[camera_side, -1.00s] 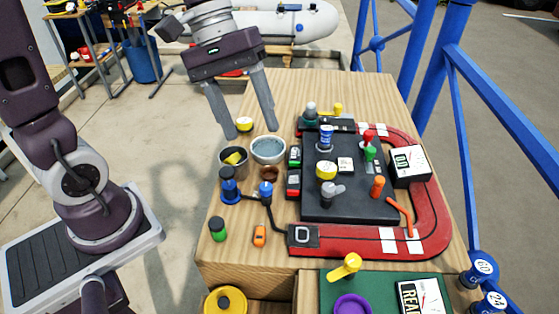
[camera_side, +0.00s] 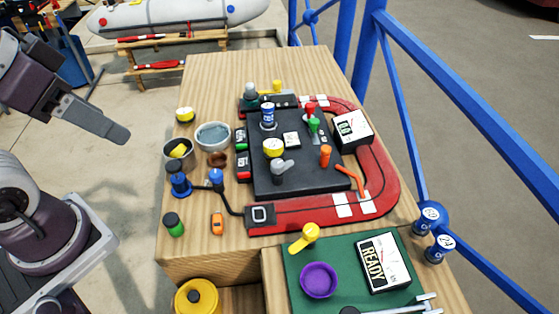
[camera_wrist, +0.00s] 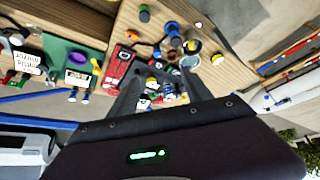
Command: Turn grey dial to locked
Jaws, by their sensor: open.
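A grey dial (camera_side: 281,168) with a lever-like handle stands on the dark panel (camera_side: 300,183), just below a yellow round knob (camera_side: 273,147). A darker grey-green knob (camera_side: 250,92) stands at the panel's far end. My gripper (camera_side: 122,135) is open and empty, in the air left of the table and well apart from the dial. Only part of it shows there. In the wrist view my gripper (camera_wrist: 160,72) has its fingers spread, with the panel's knobs small between and beyond them.
A red track (camera_side: 300,218) borders the panel. Red and green knobs (camera_side: 314,126), an orange knob (camera_side: 325,156) and a white meter (camera_side: 353,129) stand close by. Cups (camera_side: 213,137) and blue plugs with a cable (camera_side: 216,178) lie left. Blue rails (camera_side: 450,130) run along the right.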

